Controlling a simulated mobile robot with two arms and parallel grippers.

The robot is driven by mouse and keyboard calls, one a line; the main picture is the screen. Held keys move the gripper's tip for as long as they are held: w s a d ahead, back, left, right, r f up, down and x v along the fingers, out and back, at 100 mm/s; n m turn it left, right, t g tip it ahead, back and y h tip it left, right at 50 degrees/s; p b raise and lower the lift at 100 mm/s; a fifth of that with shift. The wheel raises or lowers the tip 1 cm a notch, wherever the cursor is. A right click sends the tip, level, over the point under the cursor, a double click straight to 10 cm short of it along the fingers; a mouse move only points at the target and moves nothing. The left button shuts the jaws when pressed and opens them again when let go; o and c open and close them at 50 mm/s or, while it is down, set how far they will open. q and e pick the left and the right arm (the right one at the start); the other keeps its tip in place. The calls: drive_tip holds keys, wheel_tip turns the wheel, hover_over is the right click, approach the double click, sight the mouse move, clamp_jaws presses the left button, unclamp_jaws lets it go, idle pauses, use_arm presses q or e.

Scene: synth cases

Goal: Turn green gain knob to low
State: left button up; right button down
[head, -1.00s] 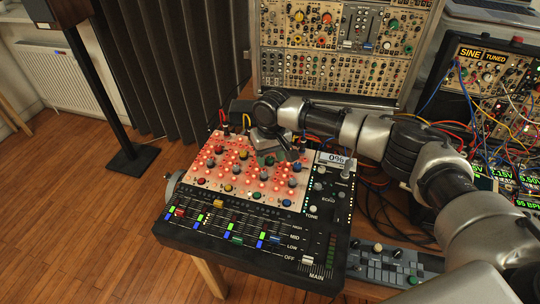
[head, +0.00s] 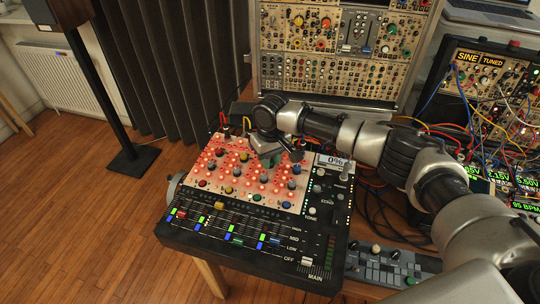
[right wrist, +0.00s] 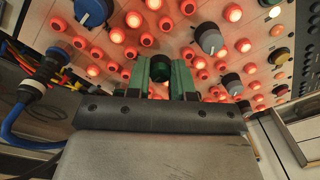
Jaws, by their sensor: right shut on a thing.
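In the head view my right gripper (head: 269,159) reaches down onto the upper right part of the red-lit knob panel (head: 214,157). There the gripper largely hides the held knob, and I cannot read its pointer in either view. My left gripper is not in view.
Cables with plugs (right wrist: 45,70) lie at left. The mixer's slider section (head: 240,225) is clear of my arm.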

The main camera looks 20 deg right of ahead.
drive_tip(key=shift+r+n+p, duration=0.2)
drive_tip(key=shift+n+p, duration=0.45)
drive_tip(key=shift+n, duration=0.15)
drive_tip(key=n+p, duration=0.1)
drive_tip(key=n, duration=0.1)
drive_tip(key=shift+n+p, duration=0.3)
drive_tip(key=shift+n, duration=0.1)
drive_tip(key=n+p, duration=0.1)
drive_tip(key=n, duration=0.1)
drive_tip(key=shift+f+n, duration=0.1)
drive_tip(key=shift+n, duration=0.2)
drive_tip(key=shift+n+p, duration=0.35)
drive_tip(key=shift+n, duration=1.25)
drive_tip(key=shift+f+n, duration=0.1)
drive_tip(key=shift+n, duration=0.2)
drive_tip(key=c, duration=1)
unclamp_jaws()
